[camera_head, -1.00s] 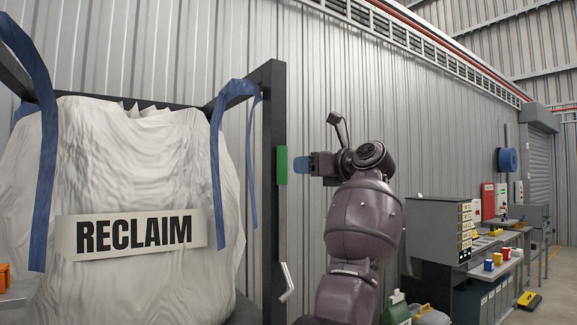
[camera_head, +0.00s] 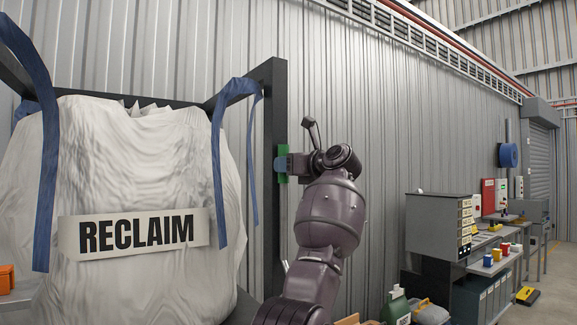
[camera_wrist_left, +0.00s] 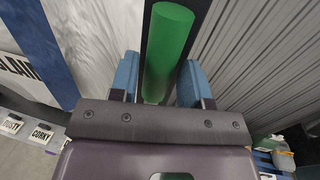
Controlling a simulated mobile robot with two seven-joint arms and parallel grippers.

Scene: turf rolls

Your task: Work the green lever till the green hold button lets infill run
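The green lever grip (camera_head: 282,179) is upright beside the dark frame post, right of the white bag. My left gripper (camera_head: 283,163) has its blue fingers at the grip. In the left wrist view, the green grip (camera_wrist_left: 167,50) stands between the two blue fingers of my left gripper (camera_wrist_left: 157,78). A narrow gap shows on each side, so the fingers are open around it. I cannot make out a green hold button. My right gripper is out of view.
A big white RECLAIM bag (camera_head: 150,180) with blue straps hangs in a dark frame (camera_head: 272,120). Ribbed wall lies close behind. A grey cabinet (camera_head: 432,226) and benches stand to the right. Green and yellow containers (camera_head: 396,308) stand low at the front.

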